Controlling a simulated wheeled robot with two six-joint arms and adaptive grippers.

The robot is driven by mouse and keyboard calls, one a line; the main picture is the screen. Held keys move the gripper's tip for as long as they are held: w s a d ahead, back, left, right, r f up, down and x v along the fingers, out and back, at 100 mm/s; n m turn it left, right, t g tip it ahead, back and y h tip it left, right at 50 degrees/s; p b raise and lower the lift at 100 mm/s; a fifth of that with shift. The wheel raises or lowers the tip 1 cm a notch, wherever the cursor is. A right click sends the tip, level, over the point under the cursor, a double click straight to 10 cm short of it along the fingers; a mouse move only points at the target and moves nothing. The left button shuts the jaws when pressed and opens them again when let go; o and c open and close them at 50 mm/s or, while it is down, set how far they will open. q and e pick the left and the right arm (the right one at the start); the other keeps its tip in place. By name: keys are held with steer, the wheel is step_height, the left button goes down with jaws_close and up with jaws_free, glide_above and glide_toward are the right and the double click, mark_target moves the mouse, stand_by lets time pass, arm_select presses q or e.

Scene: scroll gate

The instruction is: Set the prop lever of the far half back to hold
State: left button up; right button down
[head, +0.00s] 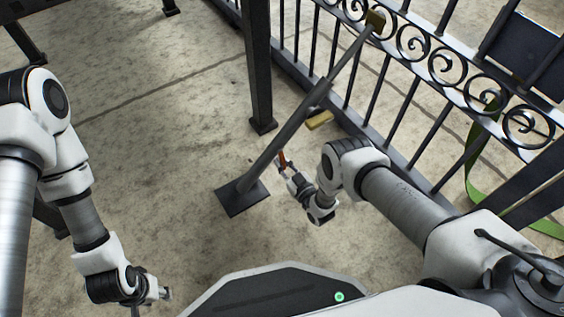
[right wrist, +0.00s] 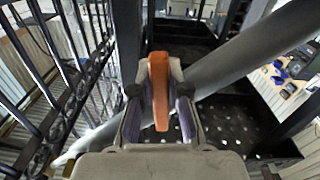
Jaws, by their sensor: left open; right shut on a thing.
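The orange prop lever (head: 282,158) sits low on a dark slanted prop bar (head: 315,105). The bar runs from a square foot plate (head: 243,198) on the ground up to the scroll gate (head: 412,42). My right gripper (head: 286,168) is at the lever. In the right wrist view the lever (right wrist: 159,85) stands upright between the two fingers, and the gripper is shut on it. The bar (right wrist: 235,60) passes behind it. My left gripper (head: 150,298) is open and empty at the lower left, away from the bar.
A dark upright post (head: 259,70) stands left of the bar. A yellow block (head: 319,120) lies by the gate's lower rail. A green strap (head: 477,170) hangs and trails at the right. The concrete (head: 165,130) left of the foot plate is mostly clear.

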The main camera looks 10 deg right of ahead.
steer(key=c, duration=1.4)
jaws_free()
steer(key=v, duration=1.2)
steer(key=shift+r, duration=0.1)
